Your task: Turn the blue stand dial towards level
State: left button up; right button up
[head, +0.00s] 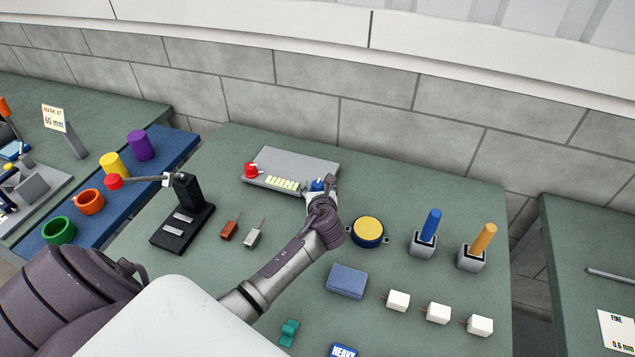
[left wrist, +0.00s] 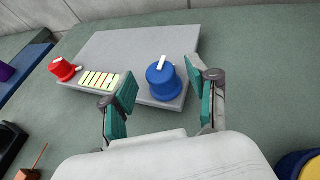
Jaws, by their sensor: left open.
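The blue stand dial (head: 318,185) sits on the right end of a grey panel (head: 300,160). In the left wrist view the blue dial (left wrist: 163,78) shows a white pointer on top. My left gripper (head: 326,194) is at the panel's right front corner, partly hiding the dial in the head view. In the left wrist view the left gripper (left wrist: 163,95) is open, its teal pads apart, one on each side of the dial with gaps visible. A red dial (head: 251,170) is at the panel's left end, with a row of pale yellow bars between. My right gripper is not in view.
A yellow-topped round part (head: 367,231) stands just right of my left gripper. A black stand (head: 184,215) with a red-tipped arm is to the left. Blue and orange handles (head: 429,228) stand at the right. A blue block (head: 347,281) lies in front.

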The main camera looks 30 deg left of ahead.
pick_arm(q)
jog(key=shift+x, duration=1.25)
grip_shut()
